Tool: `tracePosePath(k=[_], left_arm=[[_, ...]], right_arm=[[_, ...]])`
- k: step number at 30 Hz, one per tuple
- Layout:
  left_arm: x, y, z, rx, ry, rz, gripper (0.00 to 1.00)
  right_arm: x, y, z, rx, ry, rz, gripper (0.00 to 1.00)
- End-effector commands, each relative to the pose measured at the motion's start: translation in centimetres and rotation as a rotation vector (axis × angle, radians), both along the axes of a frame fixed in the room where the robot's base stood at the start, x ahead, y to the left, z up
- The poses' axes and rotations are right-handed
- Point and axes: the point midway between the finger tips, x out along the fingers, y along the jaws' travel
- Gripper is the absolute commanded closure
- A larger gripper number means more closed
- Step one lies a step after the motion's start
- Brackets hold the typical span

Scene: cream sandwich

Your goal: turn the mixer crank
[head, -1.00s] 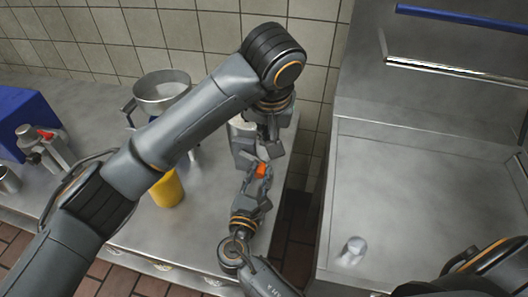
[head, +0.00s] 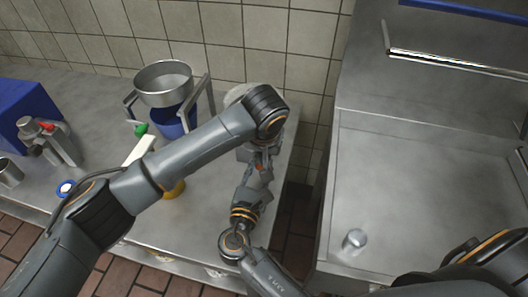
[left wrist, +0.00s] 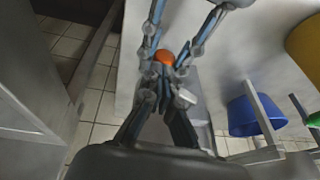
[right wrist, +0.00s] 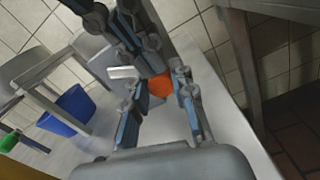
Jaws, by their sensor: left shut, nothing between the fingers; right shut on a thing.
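The orange knob (right wrist: 160,84) of the crank sits between my right gripper's fingers (right wrist: 158,95), which are shut on it. The knob also shows in the left wrist view (left wrist: 163,57). My left gripper (left wrist: 165,85) is shut and empty, its tips close to the knob and facing the right gripper's fingers; I cannot tell whether they touch it. In the head view the left gripper (head: 262,155) comes down from above and the right one (head: 257,184) from below. The mixer (head: 238,95) is mostly hidden behind my left arm.
A metal pot (head: 163,86) stands on a frame with a blue bin (head: 180,122) beneath. A yellow container (head: 174,189) is mostly hidden by my left arm. A blue box (head: 25,118) and a metal device (head: 48,140) are at left. A small metal cylinder (head: 354,240) stands on the right counter.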

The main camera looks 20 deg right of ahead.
Motion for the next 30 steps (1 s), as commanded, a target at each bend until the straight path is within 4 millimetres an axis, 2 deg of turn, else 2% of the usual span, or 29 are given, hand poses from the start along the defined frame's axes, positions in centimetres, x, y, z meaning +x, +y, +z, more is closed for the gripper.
tracePosePath(k=[6,12,18,19,22,30], left_arm=[[0.0,0.0,0.0,0.001,0.001,0.000,1.00],[0.0,0.1,-1.3,0.000,0.004,0.001,1.00],[0.0,0.2,-1.5,0.004,0.005,0.002,1.00],[0.0,0.3,-1.5,0.004,0.005,0.002,1.00],[0.0,0.3,-1.5,0.005,0.005,0.001,1.00],[0.1,0.2,-1.2,0.001,0.002,0.000,1.00]], right_arm=[[0.1,-0.1,0.1,-0.001,-0.003,-0.001,1.00],[0.1,-0.1,0.2,-0.001,-0.004,-0.001,1.00],[0.1,-0.1,0.3,-0.004,-0.007,-0.002,1.00],[0.1,-0.1,0.3,-0.004,-0.007,-0.002,0.73],[0.0,-0.1,0.3,-0.004,-0.007,-0.002,0.53],[0.0,0.0,0.1,-0.002,-0.002,-0.001,0.52]])
